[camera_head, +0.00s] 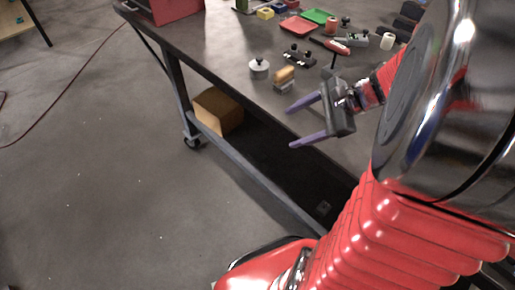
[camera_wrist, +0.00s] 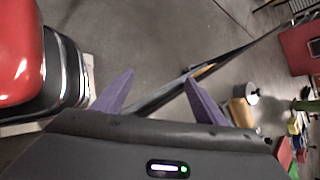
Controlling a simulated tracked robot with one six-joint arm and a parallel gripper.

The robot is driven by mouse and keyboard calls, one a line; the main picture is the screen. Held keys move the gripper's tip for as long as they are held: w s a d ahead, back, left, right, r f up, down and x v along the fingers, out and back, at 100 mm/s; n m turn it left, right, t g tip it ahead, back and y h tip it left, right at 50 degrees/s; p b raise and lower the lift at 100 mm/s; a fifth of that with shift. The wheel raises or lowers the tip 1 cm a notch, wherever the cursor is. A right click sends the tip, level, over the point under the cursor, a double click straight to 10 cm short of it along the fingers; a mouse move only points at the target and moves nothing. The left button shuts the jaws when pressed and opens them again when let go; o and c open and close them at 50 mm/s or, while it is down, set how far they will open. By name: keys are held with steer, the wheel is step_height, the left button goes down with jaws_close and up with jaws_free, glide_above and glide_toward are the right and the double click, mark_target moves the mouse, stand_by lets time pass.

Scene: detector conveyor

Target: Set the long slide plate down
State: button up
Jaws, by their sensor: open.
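My gripper (camera_head: 290,127) has two purple fingers spread wide, with nothing between them. It hangs over the near long edge of the dark table and points left, off the tabletop. The wrist view also shows its open fingers (camera_wrist: 160,76), with bare floor and the table edge beyond. A dark plate with black knobs (camera_head: 299,56) lies on the tabletop, beyond my gripper and apart from it. It may be the long slide plate, but I cannot tell for sure.
A wooden-topped block (camera_head: 284,76) and a round white piece with a knob (camera_head: 259,66) stand near the table edge. A red-handled tool (camera_head: 334,46), a green tray (camera_head: 319,16) and a red box (camera_head: 172,8) are farther back. A cardboard box (camera_head: 218,111) sits on the lower shelf.

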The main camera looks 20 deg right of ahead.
steer(key=s+a+r+n+h, duration=0.3)
steer(key=a+n, duration=0.4)
steer(key=n, duration=0.3)
steer(key=s+a+r+n+h, duration=0.3)
steer(key=s+a+n, duration=0.2)
steer(key=a+n, duration=0.3)
steer(key=shift+r+n, duration=0.15)
steer(key=shift+n, duration=0.85)
